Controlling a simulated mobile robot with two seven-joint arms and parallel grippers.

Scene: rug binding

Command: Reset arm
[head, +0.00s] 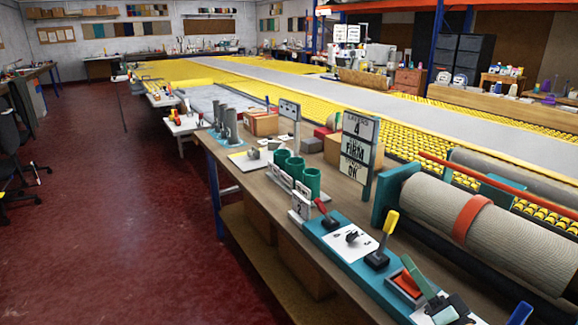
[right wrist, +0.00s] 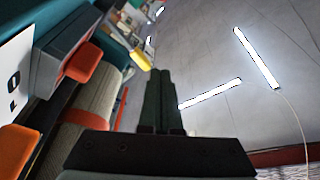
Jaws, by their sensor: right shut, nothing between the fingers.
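My right gripper (head: 407,261) is at the bottom right of the head view, over the near end of the workbench, close to an orange rocker switch (head: 406,285). Its dark green fingers (right wrist: 161,74) are together in the right wrist view, with nothing between them. They point up toward the ceiling lights in that view. My left gripper is not in view.
The workbench (head: 262,178) carries a teal control panel (head: 330,236) with a red lever (head: 325,214) and a yellow-handled lever (head: 385,238). Green cups (head: 312,182) and a sign post (head: 358,150) stand farther back. A large roll (head: 420,205) lies at right. Red floor at left is clear.

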